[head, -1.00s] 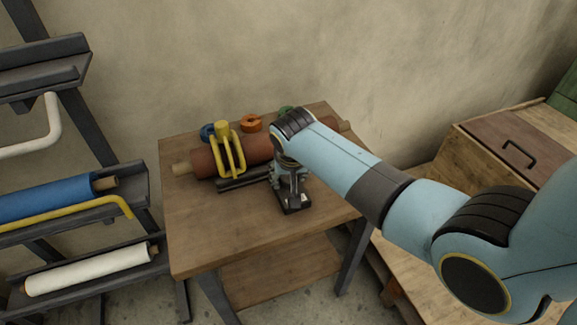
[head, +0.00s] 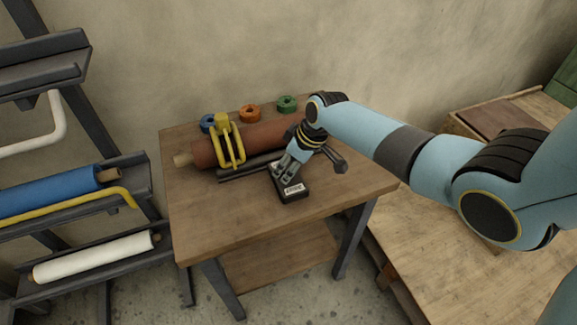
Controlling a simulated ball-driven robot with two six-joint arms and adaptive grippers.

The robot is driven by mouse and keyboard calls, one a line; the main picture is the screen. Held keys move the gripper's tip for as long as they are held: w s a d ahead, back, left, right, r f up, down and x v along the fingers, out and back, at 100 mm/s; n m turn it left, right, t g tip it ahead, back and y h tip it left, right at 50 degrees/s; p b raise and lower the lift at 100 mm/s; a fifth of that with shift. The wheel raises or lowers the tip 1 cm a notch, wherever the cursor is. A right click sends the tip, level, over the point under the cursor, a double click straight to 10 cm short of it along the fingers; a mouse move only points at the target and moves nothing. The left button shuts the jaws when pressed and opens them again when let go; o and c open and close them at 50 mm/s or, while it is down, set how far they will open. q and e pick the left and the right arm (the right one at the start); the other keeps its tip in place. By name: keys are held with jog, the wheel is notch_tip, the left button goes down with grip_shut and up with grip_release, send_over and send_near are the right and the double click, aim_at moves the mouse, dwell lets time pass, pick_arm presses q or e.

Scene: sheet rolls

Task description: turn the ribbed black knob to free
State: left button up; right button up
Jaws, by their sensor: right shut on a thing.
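My right gripper (head: 284,177) reaches down at the front of the wooden table, its fingers closed at the small black box (head: 296,196) that bears a white label. The ribbed black knob cannot be made out; the fingers appear to cover it, and its setting cannot be read. The box lies in front of a brown-red roll (head: 205,151) resting on a dark rail (head: 232,175). A yellow clamp (head: 238,150) straddles the roll. My left gripper is out of view.
Blue (head: 207,123), orange (head: 250,113) and green (head: 287,103) rings lie behind the roll. A rack with a blue roll (head: 50,195) and a white roll (head: 95,257) stands at left. The wooden table (head: 215,225) is bare at front left.

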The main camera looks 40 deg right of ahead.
jog(key=n+b, duration=0.1)
jog(key=n, duration=0.1)
jog(key=n+g+y+b, duration=0.1)
jog(key=n, duration=0.1)
jog(key=shift+w+d+f+n+b, duration=0.1)
jog(key=shift+f+n+b, duration=0.1)
jog(key=shift+n+b, duration=0.15)
jog(key=n+g+b, duration=0.1)
jog(key=n+b, duration=0.1)
jog(key=n+g+y+b, duration=0.1)
jog(key=n+b, duration=0.1)
jog(key=n, duration=0.1)
jog(key=shift+w+n, duration=0.1)
jog(key=shift+n, duration=0.15)
jog(key=n+g+b, duration=0.2)
jog(key=n+b, duration=0.2)
jog(key=n, duration=0.1)
jog(key=shift+w+r+n+g+b, duration=0.15)
jog(key=shift+n+g+b, duration=0.55)
jog(key=shift+n+b, duration=0.95)
jog(key=shift+n+p, duration=0.3)
jog(key=shift+n, duration=0.15)
